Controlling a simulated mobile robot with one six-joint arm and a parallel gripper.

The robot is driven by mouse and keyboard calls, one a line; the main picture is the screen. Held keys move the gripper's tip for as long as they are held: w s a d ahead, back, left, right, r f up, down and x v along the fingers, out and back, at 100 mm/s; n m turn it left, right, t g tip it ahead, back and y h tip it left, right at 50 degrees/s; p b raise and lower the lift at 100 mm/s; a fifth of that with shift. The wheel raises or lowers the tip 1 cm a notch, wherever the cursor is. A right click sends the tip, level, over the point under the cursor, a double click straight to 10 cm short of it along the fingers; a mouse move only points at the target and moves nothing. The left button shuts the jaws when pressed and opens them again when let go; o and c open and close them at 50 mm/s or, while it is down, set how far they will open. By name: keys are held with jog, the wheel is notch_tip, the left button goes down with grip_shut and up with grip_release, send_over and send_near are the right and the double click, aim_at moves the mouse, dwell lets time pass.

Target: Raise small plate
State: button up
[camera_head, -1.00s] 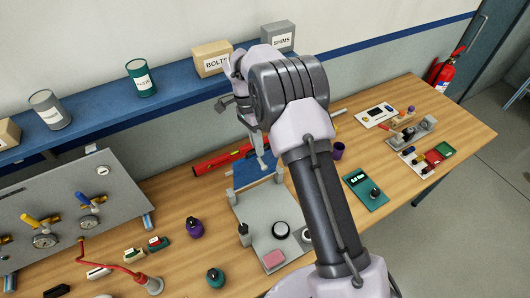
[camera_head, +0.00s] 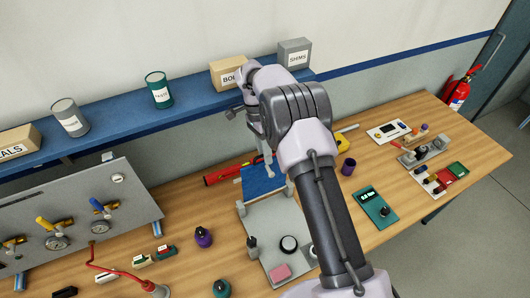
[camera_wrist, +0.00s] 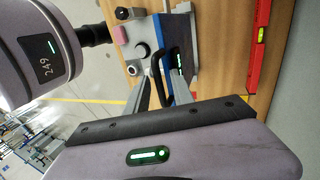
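A blue plate (camera_head: 262,181) stands at the back of a grey fixture (camera_head: 262,226) in the head view. I take it for the small plate. It also seems to show as a blue surface in the wrist view (camera_wrist: 208,42). My gripper (camera_head: 267,168) points down in front of the blue plate in the head view. In the wrist view the fingers of my gripper (camera_wrist: 158,88) reach to a black loop-shaped handle (camera_wrist: 161,68) beside the blue surface. A dark loop runs between the fingers. Whether they are closed on it is unclear.
A red level (camera_head: 222,174) lies behind the fixture. A purple knob (camera_head: 203,237) stands left of it, and a green device (camera_head: 372,204) lies to the right. A pink block (camera_head: 279,271) sits at the fixture's front. A blue shelf (camera_head: 115,120) with labelled containers runs behind.

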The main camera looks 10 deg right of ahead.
jog(key=p+v, duration=0.4)
jog(key=v, duration=0.8)
dwell(0.4)
